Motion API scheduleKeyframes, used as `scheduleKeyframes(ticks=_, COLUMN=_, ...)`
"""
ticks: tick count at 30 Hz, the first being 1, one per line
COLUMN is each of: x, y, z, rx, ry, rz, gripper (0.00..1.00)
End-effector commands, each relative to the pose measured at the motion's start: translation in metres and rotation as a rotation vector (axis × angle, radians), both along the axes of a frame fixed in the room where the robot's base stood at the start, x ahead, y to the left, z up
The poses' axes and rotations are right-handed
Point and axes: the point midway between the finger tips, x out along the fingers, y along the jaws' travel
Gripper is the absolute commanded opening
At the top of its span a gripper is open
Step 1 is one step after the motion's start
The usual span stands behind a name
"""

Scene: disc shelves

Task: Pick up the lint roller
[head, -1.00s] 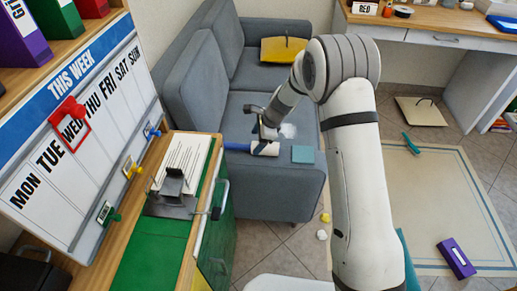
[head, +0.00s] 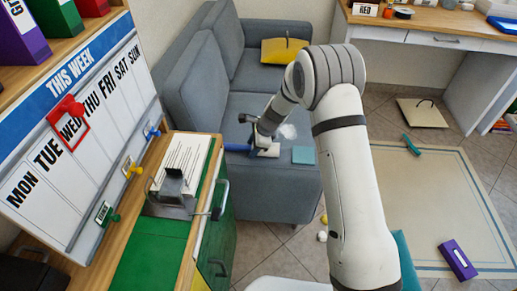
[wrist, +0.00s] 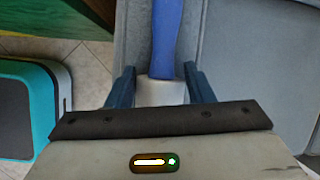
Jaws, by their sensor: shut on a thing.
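The lint roller (head: 268,151) has a blue handle and a white roll. My gripper (wrist: 161,88) is shut on the lint roller, with one blue finger on each side of the white roll, near where the handle begins. In the wrist view the blue handle (wrist: 169,35) points up and away from my gripper. In the head view my gripper and wrist partly cover the roller. I cannot tell whether the roller touches the seat.
A yellow folder-like item (head: 284,50) lies farther back on the sofa. A purple box (head: 457,260) lies on the floor mat.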

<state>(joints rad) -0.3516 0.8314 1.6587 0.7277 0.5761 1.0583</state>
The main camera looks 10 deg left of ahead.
Motion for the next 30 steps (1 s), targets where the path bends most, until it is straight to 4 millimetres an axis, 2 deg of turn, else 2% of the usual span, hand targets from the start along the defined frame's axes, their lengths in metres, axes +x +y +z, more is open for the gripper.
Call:
scheduleKeyframes(ticks=3, x=0.000, y=0.000, z=0.000, rx=0.000, ry=0.000, rz=0.000, gripper=0.22)
scheduleKeyframes(ticks=11, x=0.001, y=0.000, z=0.004, rx=0.000, ry=-0.001, rz=0.000, gripper=0.22)
scheduleKeyframes(ticks=14, x=0.001, y=0.000, z=0.018, rx=0.001, ry=-0.003, rz=-0.001, gripper=0.22)
scheduleKeyframes(ticks=24, x=0.001, y=0.000, z=0.083, rx=0.001, ry=-0.003, rz=0.000, gripper=0.22)
scheduleKeyframes(ticks=30, x=0.001, y=-0.001, z=0.099, rx=0.000, ry=0.000, rz=-0.001, gripper=0.22)
